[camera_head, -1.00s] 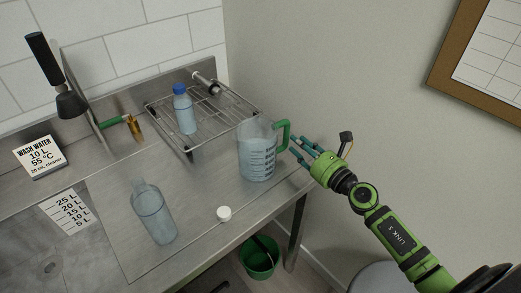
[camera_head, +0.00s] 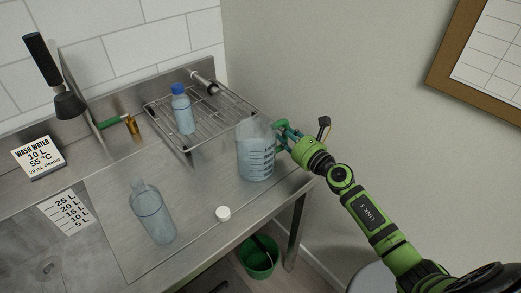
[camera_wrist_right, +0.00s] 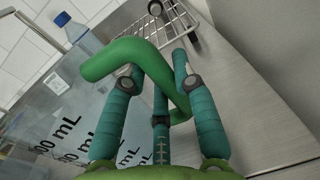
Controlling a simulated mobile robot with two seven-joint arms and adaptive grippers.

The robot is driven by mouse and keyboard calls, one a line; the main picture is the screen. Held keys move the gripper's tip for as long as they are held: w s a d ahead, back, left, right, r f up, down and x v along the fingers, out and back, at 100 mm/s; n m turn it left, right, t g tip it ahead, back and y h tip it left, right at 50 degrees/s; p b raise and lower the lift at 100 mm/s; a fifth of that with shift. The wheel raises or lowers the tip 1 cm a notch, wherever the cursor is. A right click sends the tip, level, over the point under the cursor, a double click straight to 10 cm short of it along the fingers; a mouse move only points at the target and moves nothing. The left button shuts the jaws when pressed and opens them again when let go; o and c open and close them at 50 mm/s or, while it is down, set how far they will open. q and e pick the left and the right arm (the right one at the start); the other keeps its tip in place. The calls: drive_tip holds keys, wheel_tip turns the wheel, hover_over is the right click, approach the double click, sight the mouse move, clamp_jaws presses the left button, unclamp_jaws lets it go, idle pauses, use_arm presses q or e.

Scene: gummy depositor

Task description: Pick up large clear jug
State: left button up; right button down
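The large clear jug (camera_head: 256,158) stands upright on the steel counter, with dark volume marks on its wall. Its green handle (camera_wrist_right: 118,57) faces my right gripper. My right gripper (camera_head: 284,131) is at the handle, to the right of the jug. In the right wrist view its teal fingers (camera_wrist_right: 156,72) are spread, with the handle between them; I cannot tell whether they touch it. In the head view the fingers hide most of the handle. My left gripper is not in view.
A wire rack (camera_head: 208,112) with a blue-capped bottle (camera_head: 183,112) stands behind the jug. A clear bottle (camera_head: 153,216) and a white cap (camera_head: 223,213) are at the front left. A green bucket (camera_head: 257,262) is below the counter. The wall is close on the right.

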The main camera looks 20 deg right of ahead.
sight(287, 121)
drive_tip(key=shift+w+r, duration=0.1)
drive_tip(key=shift+r, duration=0.05)
wheel_tip(287, 121, up, 4)
drive_tip(key=p, duration=0.3)
drive_tip(key=shift+s+d+r+p, duration=0.2)
drive_tip(key=shift+r+p, duration=0.1)
drive_tip(key=shift+p, duration=0.15)
drive_tip(key=s+d+r+p, duration=0.1)
drive_tip(key=s+d+r, duration=0.5)
drive_tip(key=s, duration=0.3)
drive_tip(key=shift+s+r, duration=0.15)
drive_tip(key=shift+s, duration=0.1)
